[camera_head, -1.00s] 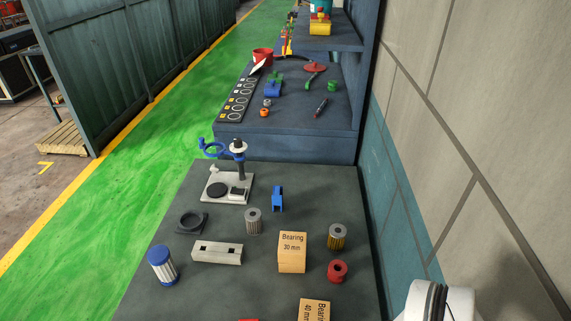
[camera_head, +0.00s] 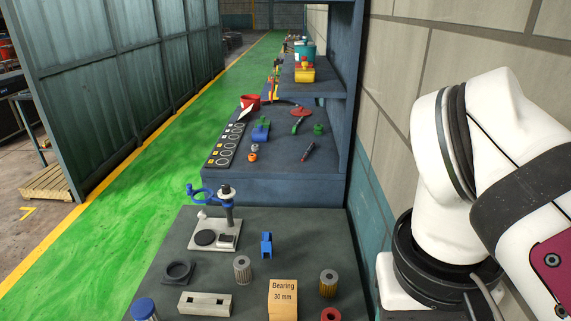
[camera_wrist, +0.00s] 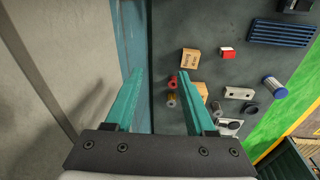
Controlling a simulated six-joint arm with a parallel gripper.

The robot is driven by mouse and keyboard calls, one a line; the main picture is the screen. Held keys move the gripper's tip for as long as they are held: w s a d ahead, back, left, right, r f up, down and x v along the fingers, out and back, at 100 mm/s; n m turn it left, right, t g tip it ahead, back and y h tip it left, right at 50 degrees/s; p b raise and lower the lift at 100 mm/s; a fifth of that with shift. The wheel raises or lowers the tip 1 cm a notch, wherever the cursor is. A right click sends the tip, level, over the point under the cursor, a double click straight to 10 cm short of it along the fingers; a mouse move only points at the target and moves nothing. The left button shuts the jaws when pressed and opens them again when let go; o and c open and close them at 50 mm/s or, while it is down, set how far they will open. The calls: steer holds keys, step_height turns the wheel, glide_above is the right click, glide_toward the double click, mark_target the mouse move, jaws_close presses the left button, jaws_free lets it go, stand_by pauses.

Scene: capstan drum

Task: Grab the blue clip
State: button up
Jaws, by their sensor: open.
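The blue clip (camera_head: 266,245) stands on the dark table in the head view, right of the small stand and beyond the bearing box. I cannot make it out in the wrist view. My gripper (camera_wrist: 151,78) shows in the wrist view with its two teal fingers spread apart and nothing between them. It is high above the table's wall-side edge, apart from the objects. In the head view my arm is at the right, and the gripper is outside the picture.
The dark table (camera_head: 335,240) also holds a bearing box (camera_head: 283,299), a gold cylinder (camera_head: 328,283), a grey cylinder (camera_head: 242,269), a pale block (camera_head: 205,303) and a stand with a blue ring (camera_head: 216,235). A wall (camera_head: 440,60) runs along the right. A blue shelf unit (camera_head: 280,187) stands behind.

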steer(key=w+r+n+t+h, duration=0.2)
steer(key=w+n+t+h, duration=0.4)
steer(key=w+n, duration=1.35)
steer(key=w+a+f+n+t+y, duration=0.1)
steer(key=w+a+n+t+y, duration=0.25)
steer(key=w+a+n, duration=0.5)
steer(key=w+a+n+t+y, duration=0.35)
steer(key=w+a+n, duration=0.25)
steer(key=a+n, duration=0.4)
glide_toward(266, 241)
steer(key=shift+m+y, duration=0.4)
steer(key=x, duration=1.1)
steer(key=shift+w+d+f, duration=0.1)
steer(key=shift+d, duration=0.25)
jaws_close()
